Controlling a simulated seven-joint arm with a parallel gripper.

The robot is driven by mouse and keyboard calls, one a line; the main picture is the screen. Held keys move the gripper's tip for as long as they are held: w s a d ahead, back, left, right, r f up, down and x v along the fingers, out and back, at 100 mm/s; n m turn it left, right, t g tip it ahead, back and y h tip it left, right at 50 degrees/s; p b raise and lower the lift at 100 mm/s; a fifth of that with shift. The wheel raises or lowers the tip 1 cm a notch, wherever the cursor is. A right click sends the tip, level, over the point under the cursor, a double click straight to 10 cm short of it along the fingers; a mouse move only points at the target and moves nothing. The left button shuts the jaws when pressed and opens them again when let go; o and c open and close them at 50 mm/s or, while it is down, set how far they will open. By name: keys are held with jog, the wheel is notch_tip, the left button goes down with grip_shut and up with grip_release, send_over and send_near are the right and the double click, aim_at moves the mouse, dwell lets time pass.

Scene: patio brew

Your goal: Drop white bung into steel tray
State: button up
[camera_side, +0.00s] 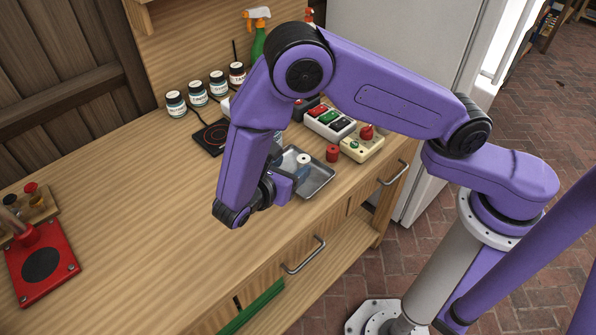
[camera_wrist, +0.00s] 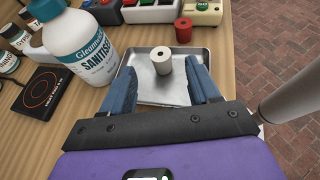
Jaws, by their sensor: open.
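The white bung (camera_wrist: 162,61) stands upright on the floor of the steel tray (camera_wrist: 155,95), with a dark hole in its top. It also shows in the side view (camera_side: 303,159), inside the tray (camera_side: 318,184). My gripper (camera_wrist: 160,70) is open, its two blue fingers apart and pointing over the tray toward the bung. The bung appears between or just beyond the fingertips, with clear gaps on both sides. In the side view my wrist hides the near left part of the tray.
A red bung (camera_wrist: 183,30) stands on the counter just beyond the tray. A sanitiser bottle (camera_wrist: 80,45) is close on the left, near a black hot plate (camera_wrist: 47,90). Switch boxes (camera_side: 330,122) line the back. The counter's left half (camera_side: 130,220) is mostly clear.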

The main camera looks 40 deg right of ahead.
jog(key=v, duration=1.1)
jog(key=shift+a, duration=0.25)
jog(key=shift+r, duration=0.1)
jog(key=s+d+r+m+g+y, duration=0.2)
jog(key=s+d+r+y, duration=0.1)
jog(key=d, duration=0.3)
jog(key=s+d+r+m+g+y, duration=0.1)
jog(key=s+d+r+m+y, duration=0.1)
jog(key=s+d+r+y, duration=0.3)
jog(key=s+d+r+m+y, duration=0.1)
jog(key=s+d+m+y, duration=0.3)
jog(key=s+d, duration=0.6)
jog(key=shift+d+r+m+g+y, duration=0.2)
jog(key=shift+d+m+g+y, duration=0.3)
jog(key=shift+d, duration=0.45)
dwell(0.5)
